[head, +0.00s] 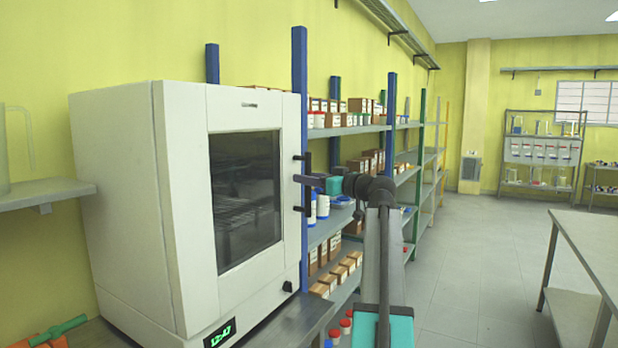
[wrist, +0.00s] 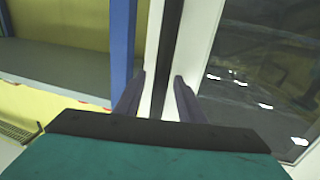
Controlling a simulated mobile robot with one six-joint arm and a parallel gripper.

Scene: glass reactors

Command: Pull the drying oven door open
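The white drying oven (head: 130,190) stands at the left in the head view. Its door (head: 292,240), with a dark window (head: 245,195), looks closed. A black vertical handle (head: 307,207) sits at the door's right edge. My gripper (head: 308,180) is level with the middle of the handle. In the wrist view the handle is a dark upright bar (wrist: 168,50) running between the two fingers of my gripper (wrist: 160,78). The fingers are apart, one on each side of the bar, with a visible gap on the left. The right finger is close to it; contact cannot be told.
Shelving (head: 350,131) with boxes and bottles stands right of the oven, behind my arm, with a blue post (head: 299,70) beside the door. A table (head: 590,240) stands at the far right. The floor (head: 470,270) between is clear.

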